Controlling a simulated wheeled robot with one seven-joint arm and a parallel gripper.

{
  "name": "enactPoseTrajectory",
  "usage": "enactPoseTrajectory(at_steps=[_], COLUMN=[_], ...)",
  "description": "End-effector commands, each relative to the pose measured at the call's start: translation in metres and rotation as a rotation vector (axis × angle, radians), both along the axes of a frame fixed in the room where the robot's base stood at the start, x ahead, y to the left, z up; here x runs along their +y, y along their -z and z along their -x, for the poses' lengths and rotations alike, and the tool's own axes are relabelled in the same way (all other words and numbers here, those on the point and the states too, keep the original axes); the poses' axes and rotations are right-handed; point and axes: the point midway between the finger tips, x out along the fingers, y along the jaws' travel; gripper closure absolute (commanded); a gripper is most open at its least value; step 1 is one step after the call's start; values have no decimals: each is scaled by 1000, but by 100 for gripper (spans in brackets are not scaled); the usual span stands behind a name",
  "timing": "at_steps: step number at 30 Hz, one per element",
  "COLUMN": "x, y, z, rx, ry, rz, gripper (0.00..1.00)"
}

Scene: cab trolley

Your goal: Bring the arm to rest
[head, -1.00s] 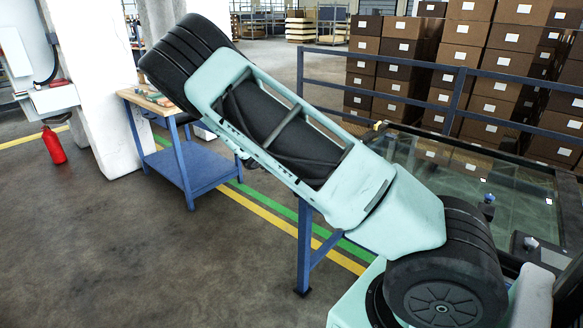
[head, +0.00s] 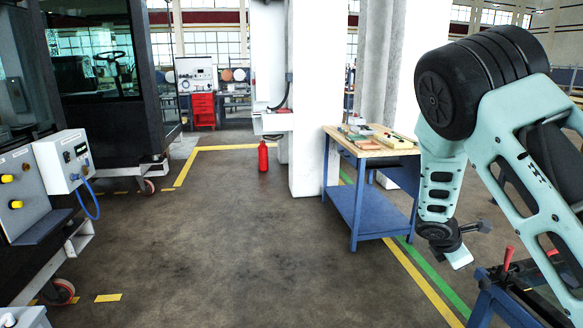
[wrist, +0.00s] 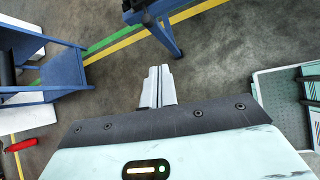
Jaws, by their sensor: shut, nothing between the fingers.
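My arm, pale green with black joints, is raised and bent at the right of the head view. Its end hangs down there, with my gripper (head: 460,259) low, just right of the workbench and above the floor. In the wrist view my gripper (wrist: 158,74) has its two pale fingers together, with nothing between them. The fingers point over bare floor, apart from any object.
A blue workbench (head: 354,190) with a wooden top stands left of the gripper. A blue frame with a red-knobbed lever (head: 507,258) stands below my arm. A red extinguisher (head: 263,157) stands by a white pillar (head: 312,100). The middle floor is clear.

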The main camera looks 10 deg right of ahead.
Motion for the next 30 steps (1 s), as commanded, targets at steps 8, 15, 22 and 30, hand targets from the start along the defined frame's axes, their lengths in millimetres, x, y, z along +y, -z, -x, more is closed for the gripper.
enactPoseTrajectory(at_steps=[8, 15, 22, 30], x=[181, 292, 330, 335], y=[-42, -97, -121, -124], z=[84, 200, 289, 310], rx=[-155, -134, -98, -90], ry=[365, 613, 753, 790], rz=[-453, -692, -764, -773], gripper=[100, 100, 100, 100])
